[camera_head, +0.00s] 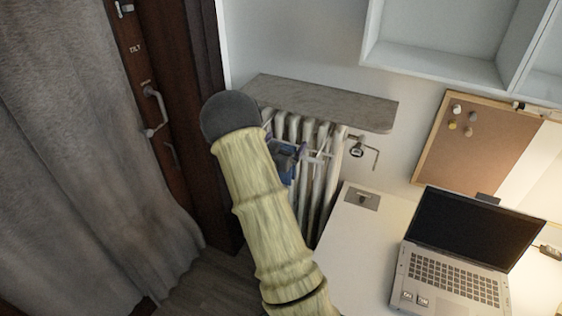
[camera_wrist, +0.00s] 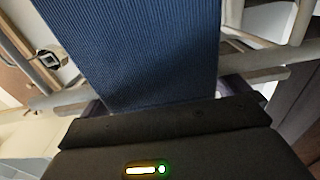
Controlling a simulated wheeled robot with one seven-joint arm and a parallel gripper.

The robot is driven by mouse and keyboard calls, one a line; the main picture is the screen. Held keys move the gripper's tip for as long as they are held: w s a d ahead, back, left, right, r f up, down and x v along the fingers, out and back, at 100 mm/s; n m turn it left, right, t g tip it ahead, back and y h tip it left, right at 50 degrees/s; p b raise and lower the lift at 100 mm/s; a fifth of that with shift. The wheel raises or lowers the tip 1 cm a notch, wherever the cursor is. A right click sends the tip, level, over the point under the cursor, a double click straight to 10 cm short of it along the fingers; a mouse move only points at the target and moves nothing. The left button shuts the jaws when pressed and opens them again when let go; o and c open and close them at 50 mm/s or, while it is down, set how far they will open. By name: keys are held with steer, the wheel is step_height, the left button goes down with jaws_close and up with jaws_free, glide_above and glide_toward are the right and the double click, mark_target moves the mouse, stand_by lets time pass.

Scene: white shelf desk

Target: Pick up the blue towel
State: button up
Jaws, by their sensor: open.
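The blue towel (camera_wrist: 140,45) fills the middle of the wrist view as a ribbed, dark blue cloth hanging over a rail. In the head view only a small part of the towel (camera_head: 286,165) shows at the radiator, beside my arm, which covers much of that area. My gripper (camera_wrist: 165,102) is open, right at the towel, with the cloth running down between its fingers toward the dark palm. The fingers are mostly hidden by the palm and the cloth. I cannot tell whether they touch it.
A white radiator (camera_head: 321,180) stands under a grey stone sill (camera_head: 320,100). A thin rail (camera_wrist: 262,75) crosses behind the towel. A white desk (camera_head: 350,245) with a laptop (camera_head: 455,280) is on the right. A grey curtain (camera_head: 70,150) hangs left, beside a dark door frame (camera_head: 178,80).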

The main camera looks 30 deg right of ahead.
steer(key=shift+f, duration=0.25)
steer(key=shift+c, duration=0.4)
steer(key=shift+s+a, duration=0.1)
steer(key=c, duration=1.2)
steer(key=shift+w+r, duration=0.2)
steer(key=shift+r, duration=0.35)
step_height(320, 180, up, 9)
steer(key=shift+s+r+b, duration=0.1)
steer(key=shift+b, duration=0.5)
